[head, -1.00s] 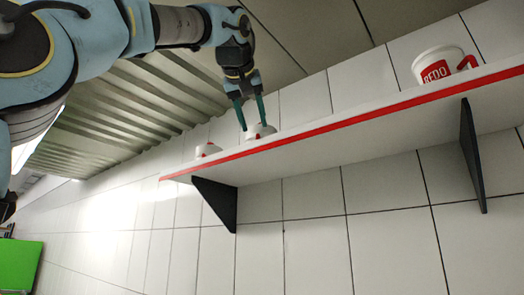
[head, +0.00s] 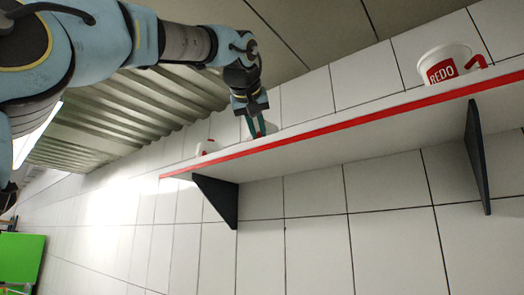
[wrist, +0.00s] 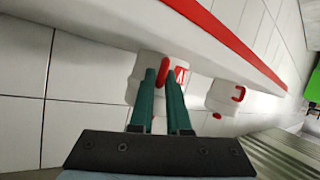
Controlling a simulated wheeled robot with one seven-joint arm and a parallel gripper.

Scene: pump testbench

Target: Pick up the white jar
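A white jar with a red handle and a red label stands on the shelf at my gripper. In the wrist view the jar (wrist: 136,84) is partly hidden behind my fingers, and in the head view a little of it (head: 271,128) shows beside them. My gripper (head: 254,127) is at the jar's near side, with its teal fingers close together. In the wrist view my fingertips (wrist: 161,74) lie on both sides of the red handle and appear shut on it. The jar appears upright on the shelf.
A second white jar (wrist: 224,97) stands farther along the shelf, also seen in the head view (head: 206,147). A large white "REDO" container (head: 446,62) stands at the shelf's right. The white shelf (head: 350,131) has a red front edge and black brackets. A tiled wall is behind.

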